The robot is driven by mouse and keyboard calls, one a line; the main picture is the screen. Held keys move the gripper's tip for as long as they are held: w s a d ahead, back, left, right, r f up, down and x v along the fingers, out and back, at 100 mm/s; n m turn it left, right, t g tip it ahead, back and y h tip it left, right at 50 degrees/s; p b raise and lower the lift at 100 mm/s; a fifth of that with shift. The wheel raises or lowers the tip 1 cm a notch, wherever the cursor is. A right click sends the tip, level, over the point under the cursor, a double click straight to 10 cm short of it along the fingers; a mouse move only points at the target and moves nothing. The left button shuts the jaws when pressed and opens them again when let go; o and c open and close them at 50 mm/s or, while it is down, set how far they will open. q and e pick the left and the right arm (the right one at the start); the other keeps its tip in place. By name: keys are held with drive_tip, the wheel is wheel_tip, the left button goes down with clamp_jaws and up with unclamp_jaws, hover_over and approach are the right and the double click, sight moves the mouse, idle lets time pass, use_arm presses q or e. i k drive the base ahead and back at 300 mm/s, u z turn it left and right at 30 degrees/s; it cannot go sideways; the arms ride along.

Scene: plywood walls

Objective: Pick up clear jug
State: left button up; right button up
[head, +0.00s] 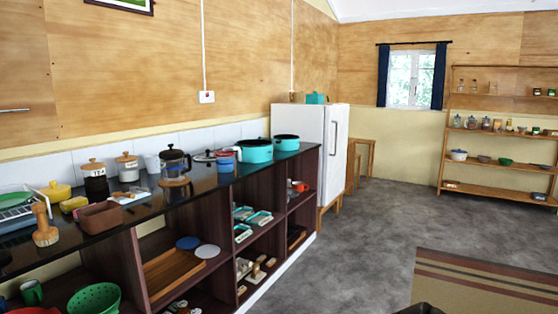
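A clear jug (174,167) with a dark lid and dark handle stands upright on the black counter (232,188) along the left wall. It looks like a glass coffee pot, and I see no other clear jug. It is between a small white jug on its left and a blue cup on its right.
Open shelves lie below. A white fridge (310,135) stands beyond. The grey floor (345,235) is clear, with a striped rug (480,285) at right.

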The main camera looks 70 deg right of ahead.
sight(224, 155)
drive_tip(key=z, duration=2.05)
drive_tip(key=i, duration=1.1)
drive_tip(key=z, duration=0.05)
